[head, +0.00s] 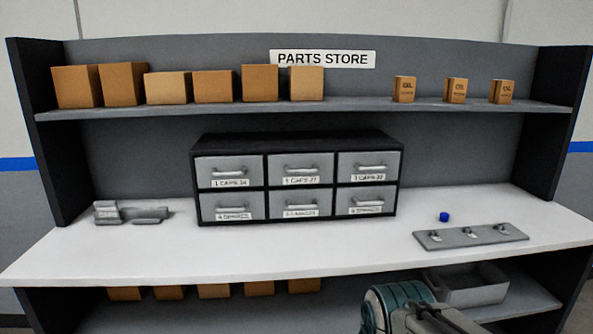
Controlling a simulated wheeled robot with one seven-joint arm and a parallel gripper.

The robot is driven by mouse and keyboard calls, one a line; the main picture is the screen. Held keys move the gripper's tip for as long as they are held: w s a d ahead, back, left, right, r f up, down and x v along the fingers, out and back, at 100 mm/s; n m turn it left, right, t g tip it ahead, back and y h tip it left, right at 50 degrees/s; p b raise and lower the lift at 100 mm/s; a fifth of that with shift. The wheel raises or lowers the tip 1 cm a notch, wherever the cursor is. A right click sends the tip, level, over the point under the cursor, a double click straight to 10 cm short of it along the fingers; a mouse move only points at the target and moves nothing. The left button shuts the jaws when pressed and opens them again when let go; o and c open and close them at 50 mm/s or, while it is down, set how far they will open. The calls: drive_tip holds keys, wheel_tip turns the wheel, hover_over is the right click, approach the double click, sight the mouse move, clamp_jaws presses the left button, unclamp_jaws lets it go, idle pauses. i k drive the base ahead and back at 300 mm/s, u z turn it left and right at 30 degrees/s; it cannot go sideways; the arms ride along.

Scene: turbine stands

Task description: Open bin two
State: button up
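A dark cabinet (297,144) with six grey drawers in two rows stands on the white counter. The top middle drawer (300,168) is shut and has a bar handle; its label reads CAPS 27, with the leading number blurred. By its place between the drawers marked 1 and 3, it is bin two. All the other drawers look shut too. Part of my arm, teal and grey, shows at the bottom right, below and in front of the counter edge. No gripper fingertips can be made out.
A grey plate with small fittings (470,236) and a blue cap (444,217) lie on the counter at right. Grey blocks (130,213) lie at left. Boxes line the upper shelf (340,105). A grey tray (468,294) sits below. The counter before the drawers is clear.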

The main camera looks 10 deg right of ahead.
sight(298, 160)
drive_tip(key=k, duration=0.65)
drive_tip(key=u, duration=0.1)
drive_tip(key=i, duration=1.6)
drive_tip(key=z, duration=0.65)
